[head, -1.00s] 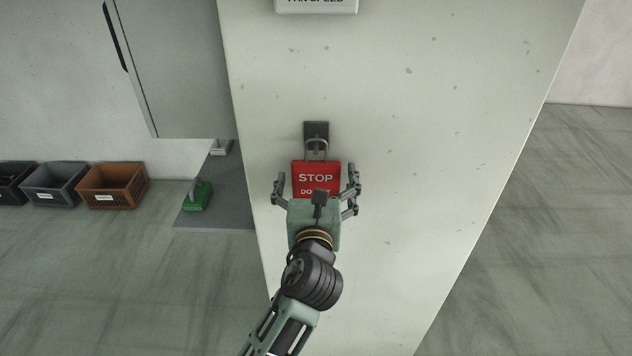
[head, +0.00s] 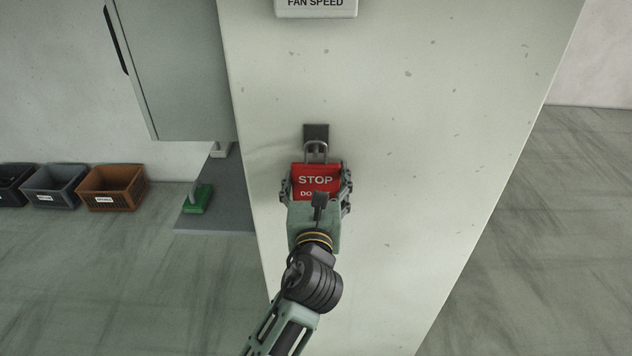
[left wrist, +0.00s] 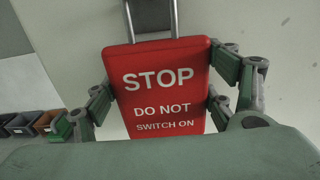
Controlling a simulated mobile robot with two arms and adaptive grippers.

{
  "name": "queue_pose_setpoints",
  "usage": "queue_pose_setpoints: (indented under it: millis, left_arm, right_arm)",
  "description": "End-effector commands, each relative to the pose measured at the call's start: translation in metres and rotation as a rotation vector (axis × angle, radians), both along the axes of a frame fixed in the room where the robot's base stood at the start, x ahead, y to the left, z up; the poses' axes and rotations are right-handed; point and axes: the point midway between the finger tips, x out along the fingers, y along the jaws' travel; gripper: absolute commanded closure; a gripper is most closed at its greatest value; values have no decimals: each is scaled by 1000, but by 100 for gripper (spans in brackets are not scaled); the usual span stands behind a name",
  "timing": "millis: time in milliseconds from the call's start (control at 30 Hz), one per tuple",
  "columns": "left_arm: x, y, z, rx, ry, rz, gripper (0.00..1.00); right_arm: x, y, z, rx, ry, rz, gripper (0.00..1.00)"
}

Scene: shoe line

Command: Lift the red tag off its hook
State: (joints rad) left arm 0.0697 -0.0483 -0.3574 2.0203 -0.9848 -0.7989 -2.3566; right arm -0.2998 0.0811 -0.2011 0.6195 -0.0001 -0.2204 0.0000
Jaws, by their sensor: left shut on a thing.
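The red tag (head: 316,177) hangs by its metal loop on a dark hook plate (head: 316,132) on the pale panel. It reads "STOP" in the head view and "STOP DO NOT SWITCH ON" in the left wrist view (left wrist: 160,90). My left gripper (head: 317,182) is shut on the tag, with one finger at each side edge. The fingers also show on both sides of the tag in the left wrist view (left wrist: 165,95). The loop (head: 316,151) still passes up to the hook. The tag's lower part is hidden behind my gripper in the head view. My right gripper is not in view.
A "FAN SPEED" label box (head: 316,8) is on the panel above. An orange crate (head: 112,190) and a grey crate (head: 54,188) stand on the floor at the left. A green object (head: 197,200) sits on a dark mat (head: 225,215). The panel around the tag is clear.

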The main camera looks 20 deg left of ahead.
Motion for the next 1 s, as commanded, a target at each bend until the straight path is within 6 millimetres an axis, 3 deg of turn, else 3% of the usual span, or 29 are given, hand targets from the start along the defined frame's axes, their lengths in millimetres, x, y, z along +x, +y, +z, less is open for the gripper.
queue_pose_setpoints:
  millis: [267,300,800,1000]
  left_arm:
    - [-1,0,21,3,1,-1,50]
    - [-12,-4,14,1,4,-2,50]
    - [-135,-39,12,-1,4,-2,50]
    - [-163,-47,12,1,1,-1,50]
  right_arm:
    - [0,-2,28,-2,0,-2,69]
    - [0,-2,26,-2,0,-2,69]
    - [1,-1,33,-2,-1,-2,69]
    - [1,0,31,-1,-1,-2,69]
